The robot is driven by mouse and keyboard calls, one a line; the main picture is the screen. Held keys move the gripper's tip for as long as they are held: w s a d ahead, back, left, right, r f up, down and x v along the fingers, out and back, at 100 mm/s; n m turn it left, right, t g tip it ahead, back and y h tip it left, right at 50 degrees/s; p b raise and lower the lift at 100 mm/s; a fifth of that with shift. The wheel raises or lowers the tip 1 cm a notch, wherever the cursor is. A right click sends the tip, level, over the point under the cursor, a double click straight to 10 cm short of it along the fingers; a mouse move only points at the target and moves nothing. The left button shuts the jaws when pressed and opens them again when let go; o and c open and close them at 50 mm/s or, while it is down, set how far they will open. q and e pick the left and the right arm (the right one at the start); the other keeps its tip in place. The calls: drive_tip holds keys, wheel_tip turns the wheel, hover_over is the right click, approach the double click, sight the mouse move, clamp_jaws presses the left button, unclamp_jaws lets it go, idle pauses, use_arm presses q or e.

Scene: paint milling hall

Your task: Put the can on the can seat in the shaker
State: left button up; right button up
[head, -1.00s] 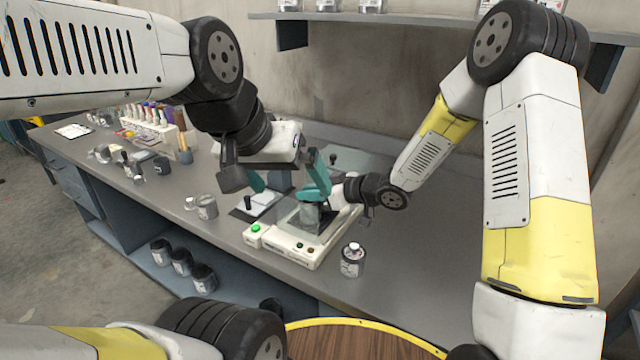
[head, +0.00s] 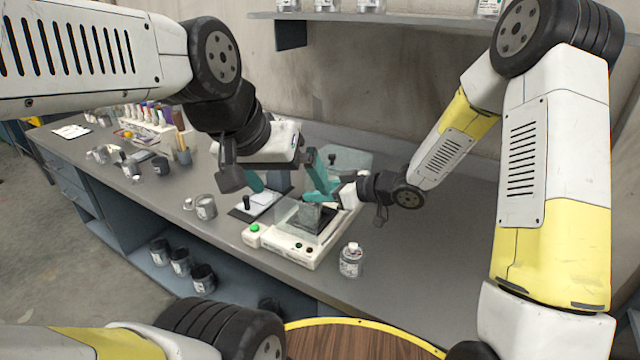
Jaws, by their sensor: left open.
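The shaker (head: 285,246) is a low white machine with a green button, standing on the bench in the middle of the head view. A dark plate, which looks like the can seat (head: 309,216), shows on its top, partly behind clear panels.
Jars and bottles (head: 150,115) crowd the bench's far left. Several dark cans (head: 180,262) sit on the lower shelf. The bench (head: 420,260) is clear to the right.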

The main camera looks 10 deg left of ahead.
drive_tip(key=d+r+m+t+h, duration=0.4)
drive_tip(key=d+r, duration=0.3)
drive_tip(key=d, duration=0.5)
drive_tip(key=d+r+m+t+h, duration=0.25)
drive_tip(key=d+r+h, duration=0.45)
drive_tip(key=d, duration=0.6)
drive_tip(key=s+d+r+m+g+h, duration=0.1)
drive_tip(key=s+d+r+m+g, duration=0.25)
drive_tip(key=s, duration=0.55)
drive_tip(key=s+a+m+g+y, duration=0.1)
drive_tip(key=s+m, duration=0.2)
drive_tip(key=s, duration=1.1)
drive_tip(key=shift+f+g+y, duration=0.25)
drive_tip(key=shift+g+y, duration=0.05)
